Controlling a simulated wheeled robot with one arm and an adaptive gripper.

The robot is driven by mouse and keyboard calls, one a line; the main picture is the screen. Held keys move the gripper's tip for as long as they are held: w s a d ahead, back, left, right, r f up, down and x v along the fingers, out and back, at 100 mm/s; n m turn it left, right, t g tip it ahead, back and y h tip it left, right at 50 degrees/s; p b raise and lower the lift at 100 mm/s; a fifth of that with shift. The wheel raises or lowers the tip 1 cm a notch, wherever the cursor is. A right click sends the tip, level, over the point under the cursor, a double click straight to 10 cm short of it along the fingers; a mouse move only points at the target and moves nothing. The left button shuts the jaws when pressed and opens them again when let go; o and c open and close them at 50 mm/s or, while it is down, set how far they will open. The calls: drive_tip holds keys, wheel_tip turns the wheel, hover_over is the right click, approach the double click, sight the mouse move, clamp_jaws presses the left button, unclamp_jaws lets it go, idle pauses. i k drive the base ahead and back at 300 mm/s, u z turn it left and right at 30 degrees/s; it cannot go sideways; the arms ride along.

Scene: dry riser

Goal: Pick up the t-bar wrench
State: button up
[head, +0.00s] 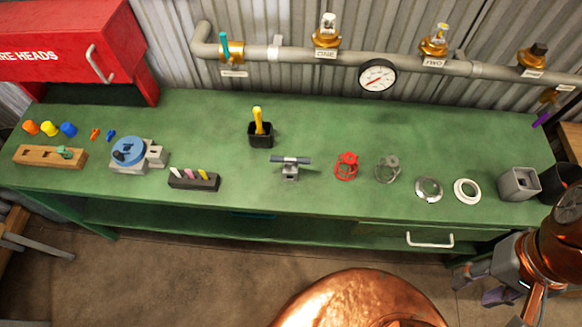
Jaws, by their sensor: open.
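A grey T-shaped tool (291,160), which looks like the t-bar wrench, stands near the middle of the green workbench (225,205). Its dark crossbar lies level across the top of a small grey block or holder, and its lower part is hard to make out. My gripper (480,285) is at the lower right, in front of the bench's right end. It is open, well apart from the tool, and I see nothing between its fingers.
A black cup (260,135) with a yellow handle stands behind the tool. A red handwheel (346,166) and several rings are to its right, a dark marker block (194,180) to its left. A pipe with a gauge (377,76) runs along the back wall.

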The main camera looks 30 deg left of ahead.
sight(290, 166)
drive_tip(key=u, duration=0.05)
drive_tip(key=k, duration=0.95)
drive_tip(key=u, duration=2.1)
drive_tip(key=i, duration=0.5)
drive_tip(key=u, duration=0.05)
